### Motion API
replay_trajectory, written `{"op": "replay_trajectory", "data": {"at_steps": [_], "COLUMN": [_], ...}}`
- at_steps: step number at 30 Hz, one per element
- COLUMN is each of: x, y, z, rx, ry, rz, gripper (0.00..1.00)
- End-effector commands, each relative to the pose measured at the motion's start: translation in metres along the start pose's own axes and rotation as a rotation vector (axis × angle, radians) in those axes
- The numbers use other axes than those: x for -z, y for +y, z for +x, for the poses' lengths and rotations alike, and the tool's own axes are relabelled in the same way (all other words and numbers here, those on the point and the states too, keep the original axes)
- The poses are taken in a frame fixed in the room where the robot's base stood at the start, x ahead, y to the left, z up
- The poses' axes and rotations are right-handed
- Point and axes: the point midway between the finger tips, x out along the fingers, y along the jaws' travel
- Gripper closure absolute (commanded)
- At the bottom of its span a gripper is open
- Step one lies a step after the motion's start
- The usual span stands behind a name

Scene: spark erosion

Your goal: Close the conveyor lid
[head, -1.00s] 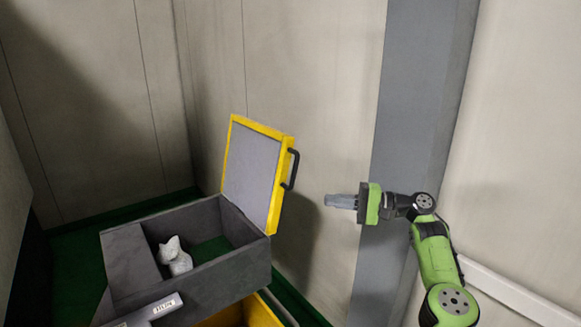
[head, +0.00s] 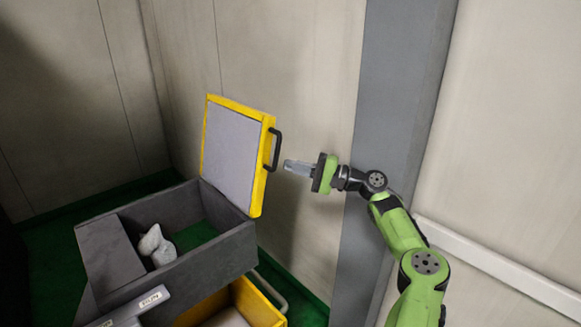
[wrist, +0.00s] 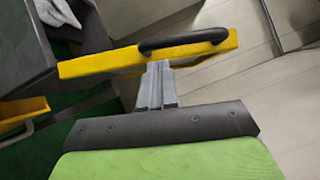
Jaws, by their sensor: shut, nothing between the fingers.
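The conveyor lid (head: 231,154) is a grey panel with a yellow frame, standing open and nearly upright on the right side of the grey box (head: 207,258). A black handle (head: 275,150) is on its outer right edge. In the wrist view the lid's yellow edge (wrist: 100,66) and the handle (wrist: 185,42) lie just beyond my fingers. My gripper (head: 287,166) is shut and empty, to the right of the handle at about its height. It also shows in the wrist view (wrist: 156,68). The fingertips look very near the lid edge; I cannot tell whether they touch.
A grey labelled bar (head: 140,305) is at the front.

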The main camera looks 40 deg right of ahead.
Motion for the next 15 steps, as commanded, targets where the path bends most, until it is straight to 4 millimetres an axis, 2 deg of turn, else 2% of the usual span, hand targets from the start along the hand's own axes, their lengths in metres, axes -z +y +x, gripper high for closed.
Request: {"op": "replay_trajectory", "data": {"at_steps": [4,15], "x": [-0.0087,-0.0099], "y": [0.0,0.0], "z": [0.008,0.0093], "rx": [0.0,0.0], "ry": [-0.001,0.0], "rz": [-0.002,-0.002], "gripper": [1.0,1.0]}}
